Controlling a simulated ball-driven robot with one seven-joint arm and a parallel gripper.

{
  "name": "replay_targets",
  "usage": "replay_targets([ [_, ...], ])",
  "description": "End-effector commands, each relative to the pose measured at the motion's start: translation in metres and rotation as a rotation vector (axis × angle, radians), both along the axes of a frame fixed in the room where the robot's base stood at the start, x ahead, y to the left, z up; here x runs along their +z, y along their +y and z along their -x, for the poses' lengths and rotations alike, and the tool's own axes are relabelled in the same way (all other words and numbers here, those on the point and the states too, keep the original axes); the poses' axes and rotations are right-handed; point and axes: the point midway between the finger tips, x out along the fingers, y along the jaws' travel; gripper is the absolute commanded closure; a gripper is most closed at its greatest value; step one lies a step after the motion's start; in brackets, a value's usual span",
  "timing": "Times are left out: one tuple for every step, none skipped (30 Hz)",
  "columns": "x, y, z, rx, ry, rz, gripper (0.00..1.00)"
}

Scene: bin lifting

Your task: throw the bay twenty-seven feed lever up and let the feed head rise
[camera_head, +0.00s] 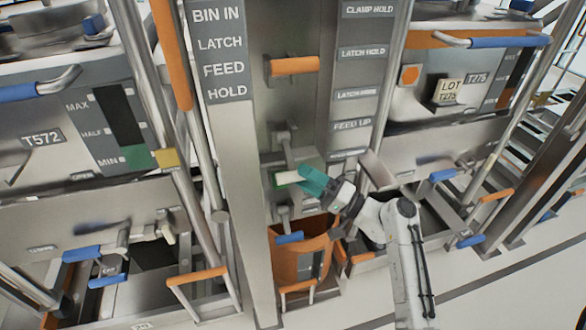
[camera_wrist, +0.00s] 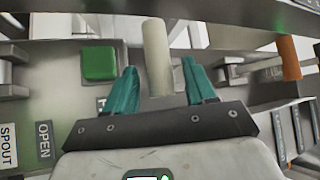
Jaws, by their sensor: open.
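A cream cylindrical lever handle (camera_head: 288,177) sticks out of the grey column, low between the two label strips. I take it for the feed lever; no bay number is readable. My gripper (camera_head: 306,180) is at this handle with its teal fingers open. In the wrist view the handle (camera_wrist: 157,55) lies between the open fingers (camera_wrist: 159,80), with a gap on each side, so it is not clamped. A green block (camera_wrist: 99,63) sits left of it. I cannot make out the feed head for certain.
A label strip (camera_head: 222,68) reads BIN IN, LATCH, FEED, HOLD; another (camera_head: 352,126) includes FEED UP. An orange handle (camera_head: 294,65) is higher on the column. An orange bin (camera_head: 290,263) stands below. Metal posts and neighbouring bays crowd both sides; floor is clear at lower right.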

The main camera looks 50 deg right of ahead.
Motion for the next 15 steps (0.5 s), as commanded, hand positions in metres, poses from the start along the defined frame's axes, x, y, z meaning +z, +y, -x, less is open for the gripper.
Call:
replay_targets([
  [0.004,0.003,-0.008,0.003,0.0,0.002,0.45],
  [0.005,0.004,-0.012,0.003,0.0,0.002,0.45],
  [0.007,0.004,-0.017,0.002,0.0,0.002,0.45],
  [0.007,0.005,-0.02,0.002,0.0,0.001,0.45],
  [0.008,0.006,-0.023,0.002,0.0,0.001,0.45],
  [0.009,0.007,-0.027,0.001,0.0,0.0,0.45],
  [0.01,0.007,-0.029,0.001,0.0,0.0,0.45],
  [0.01,0.008,-0.03,0.001,0.0,0.0,0.45],
  [0.011,0.008,-0.032,0.001,0.0,0.0,0.45],
  [0.011,0.008,-0.033,0.001,0.0,0.0,0.45],
  [0.011,0.008,-0.034,0.0,0.0,0.0,0.45],
  [0.011,0.008,-0.034,0.0,0.0,0.0,0.45],
  [0.011,0.008,-0.034,0.0,0.0,0.0,0.45],
  [0.011,0.009,-0.035,0.0,0.001,0.0,0.45],
  [0.011,0.009,-0.035,0.0,0.001,0.0,0.45],
])
